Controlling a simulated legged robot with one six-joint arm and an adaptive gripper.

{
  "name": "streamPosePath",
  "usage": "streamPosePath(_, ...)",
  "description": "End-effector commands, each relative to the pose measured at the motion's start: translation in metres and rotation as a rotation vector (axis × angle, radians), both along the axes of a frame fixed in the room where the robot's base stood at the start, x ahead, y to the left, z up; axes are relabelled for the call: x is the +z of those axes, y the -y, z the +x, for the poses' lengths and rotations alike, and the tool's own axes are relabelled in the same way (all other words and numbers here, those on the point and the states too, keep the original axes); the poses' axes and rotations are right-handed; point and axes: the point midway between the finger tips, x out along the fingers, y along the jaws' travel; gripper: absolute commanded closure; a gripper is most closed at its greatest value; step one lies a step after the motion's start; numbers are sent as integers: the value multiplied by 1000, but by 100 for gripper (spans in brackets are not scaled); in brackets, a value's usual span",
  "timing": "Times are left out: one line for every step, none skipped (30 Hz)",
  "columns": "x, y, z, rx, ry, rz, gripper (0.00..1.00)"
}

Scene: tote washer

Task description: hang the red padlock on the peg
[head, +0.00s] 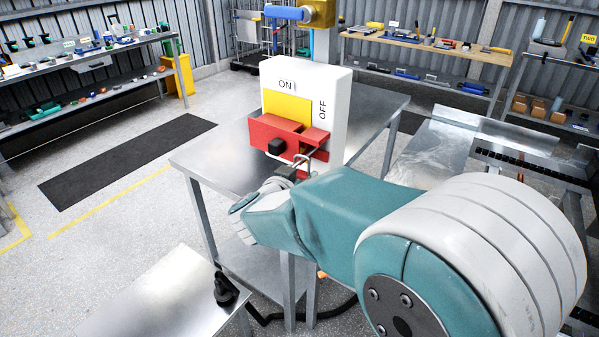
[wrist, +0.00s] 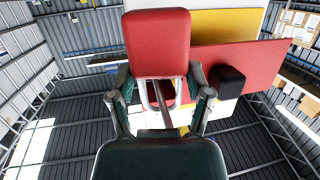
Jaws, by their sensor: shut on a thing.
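The red padlock (wrist: 158,42) fills the upper middle of the wrist view, with its body at the top and its silver shackle coming down between my fingers. My gripper (wrist: 161,98) is shut on it at the shackle. In the head view my gripper (head: 296,168) is just in front of the red hasp part of the switch box (head: 340,112), and the shackle (head: 303,158) shows beside it. The padlock's red body is hard to separate from the red hasp there. I cannot make out the peg for certain.
The white box reads ON and OFF, with a yellow panel (head: 278,104), a red plate (head: 265,128) and a black block (head: 275,147) near my gripper. It stands on a steel table (head: 215,160). A black fixture (head: 225,289) stands on a nearer steel surface (head: 150,305).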

Motion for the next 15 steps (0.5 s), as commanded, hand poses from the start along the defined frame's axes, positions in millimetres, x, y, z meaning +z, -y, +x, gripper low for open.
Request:
streamPosePath(-1, 0, 0, 0, 0, 0, 96)
streamPosePath(-1, 0, 0, 0, 0, 0, 96)
streamPosePath(-2, 0, 0, 0, 0, 0, 96)
streamPosePath(-3, 0, 0, 0, 0, 0, 96)
streamPosePath(-3, 0, 0, 0, 0, -1, 96)
streamPosePath(-4, 0, 0, 0, 0, -1, 96)
streamPosePath(-4, 0, 0, 0, 0, -1, 96)
streamPosePath(-4, 0, 0, 0, 0, -1, 96)
streamPosePath(-5, 0, 0, 0, -1, 0, 96)
streamPosePath(-5, 0, 0, 0, -1, 0, 96)
streamPosePath(-5, 0, 0, 0, -2, -1, 96)
streamPosePath(-5, 0, 0, 0, -3, -1, 96)
streamPosePath(-5, 0, 0, 0, -3, -1, 96)
streamPosePath(-5, 0, 0, 0, -4, 0, 26)
streamPosePath(-5, 0, 0, 0, -4, 0, 9)
